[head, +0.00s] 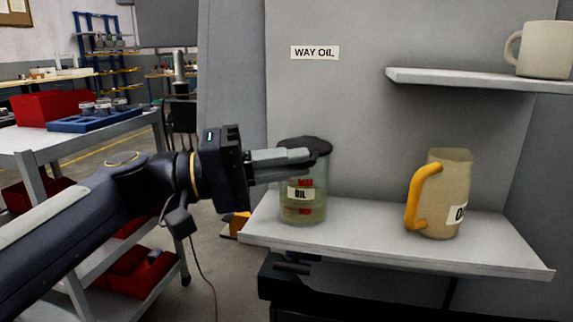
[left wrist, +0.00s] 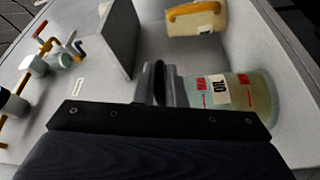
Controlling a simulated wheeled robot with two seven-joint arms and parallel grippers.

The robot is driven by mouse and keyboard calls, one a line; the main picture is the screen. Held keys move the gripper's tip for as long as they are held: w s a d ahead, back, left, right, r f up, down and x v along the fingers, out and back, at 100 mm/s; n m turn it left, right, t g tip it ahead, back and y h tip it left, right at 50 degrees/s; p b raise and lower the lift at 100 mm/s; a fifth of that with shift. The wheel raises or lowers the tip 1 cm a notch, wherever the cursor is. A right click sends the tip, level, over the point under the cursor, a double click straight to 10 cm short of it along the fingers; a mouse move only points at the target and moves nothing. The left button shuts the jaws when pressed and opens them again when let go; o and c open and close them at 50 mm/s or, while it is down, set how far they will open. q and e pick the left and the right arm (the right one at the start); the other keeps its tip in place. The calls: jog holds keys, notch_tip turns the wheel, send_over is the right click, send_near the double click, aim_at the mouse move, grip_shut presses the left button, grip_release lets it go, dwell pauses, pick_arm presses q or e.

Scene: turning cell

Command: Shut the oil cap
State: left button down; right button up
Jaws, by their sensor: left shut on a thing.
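The oil reservoir (head: 304,210) is a clear, greenish jar with an OIL label and red marks, standing at the left of the grey ledge. It also shows sideways in the left wrist view (left wrist: 240,95). Its dark cap (head: 318,146) is at the jar's top; whether it is fully seated I cannot tell. My left gripper (head: 306,156) reaches in from the left at cap height, its grey fingers shut on the cap. The fingers hide part of the cap and the jar's rim. My right gripper is not in view.
A beige jug (head: 445,195) with an orange handle stands on the ledge (head: 360,238), right of the jar, with bare ledge between them. A mug (head: 545,50) sits on the upper shelf (head: 450,78). A WAY OIL sign (head: 314,53) is on the panel behind.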

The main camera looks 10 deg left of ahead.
pick_arm(q)
jog(key=shift+w+a, duration=0.1)
jog(key=shift+w, duration=0.1)
jog(key=c, duration=1.6)
grip_release()
jog(key=shift+w+f, duration=0.1)
jog(key=shift+o, duration=0.4)
jog(key=p+v, duration=0.1)
jog(key=v, duration=0.6)
jog(key=shift+s+a, duration=0.25)
jog(key=shift+a, duration=0.05)
jog(key=s+a+f+y, duration=0.1)
jog(key=s+f+y, duration=0.35)
jog(key=f, duration=0.65)
jog(key=s+a+f+g+y, duration=0.1)
jog(key=s+f+y, duration=0.35)
jog(key=f, duration=0.65)
jog(key=s+f+y, duration=0.4)
jog(key=f+y, duration=0.1)
jog(key=f, duration=0.5)
notch_tip(320, 180, up, 34)
jog(key=p, duration=3.5)
jog(key=shift+s+a+n, duration=0.25)
jog(key=shift+a+n, duration=0.05)
jog(key=shift+a, duration=0.15)
